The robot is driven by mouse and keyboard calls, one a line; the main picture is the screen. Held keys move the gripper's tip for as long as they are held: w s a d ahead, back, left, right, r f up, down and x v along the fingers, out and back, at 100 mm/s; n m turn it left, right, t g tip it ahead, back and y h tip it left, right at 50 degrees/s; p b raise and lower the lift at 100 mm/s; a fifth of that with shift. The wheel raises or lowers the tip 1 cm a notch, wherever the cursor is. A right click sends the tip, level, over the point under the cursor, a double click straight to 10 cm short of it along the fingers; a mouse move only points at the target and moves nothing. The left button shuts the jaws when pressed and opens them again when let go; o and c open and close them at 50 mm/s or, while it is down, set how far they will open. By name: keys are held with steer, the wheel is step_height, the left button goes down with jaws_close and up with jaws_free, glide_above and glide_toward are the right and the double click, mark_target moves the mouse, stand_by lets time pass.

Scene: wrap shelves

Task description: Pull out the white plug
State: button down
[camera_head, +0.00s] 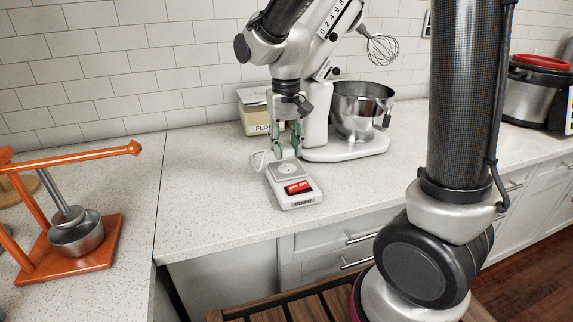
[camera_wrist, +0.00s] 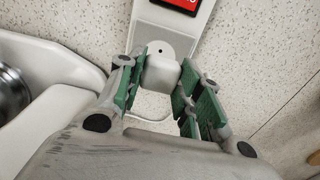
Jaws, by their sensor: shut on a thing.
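The white plug (camera_wrist: 160,74) is a small block between the green-padded fingers of my gripper (camera_wrist: 158,88) in the wrist view. My gripper is shut on it. In the head view my gripper (camera_head: 286,140) points down at the far end of the white power strip (camera_head: 297,202), which lies on the counter. The strip also shows in the wrist view (camera_wrist: 176,20), with its red switch (camera_head: 298,187) at the near end. A socket face (camera_wrist: 167,45) shows beside the plug. I cannot tell whether the plug's prongs are in the strip.
A white stand mixer (camera_head: 318,140) with a steel bowl (camera_head: 360,108) stands close on the right. A flour box (camera_head: 254,117) stands behind. A white cord (camera_head: 257,158) loops at the strip's left. An orange press (camera_head: 75,262) is at far left. The counter between is clear.

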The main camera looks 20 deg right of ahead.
steer(key=shift+r, duration=1)
